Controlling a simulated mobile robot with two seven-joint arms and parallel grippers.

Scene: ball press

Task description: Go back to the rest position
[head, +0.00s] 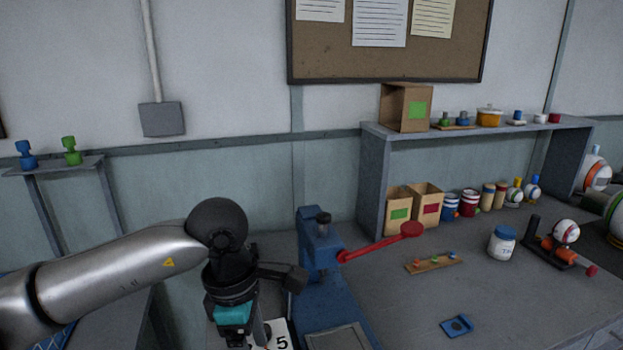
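My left arm comes in from the left, and my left gripper (250,338) points down at the bottom of the head view, beside the left side of the blue press (318,262). Its fingertips run down to the picture's lower edge, so I cannot tell whether they are open or shut or hold anything. The press has a red lever (385,244) reaching out to the right, ending in a round red knob. A white card marked 5 (281,340) lies just right of the gripper, partly hidden. My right gripper is not in view.
On the grey bench (390,300) are a small wooden peg board (433,263), a blue-lidded jar (502,243), a blue plate (457,326) and a dark fixture (550,255) with a ball. Boxes and tins stand under a shelf (375,180). The bench right of the press has free room.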

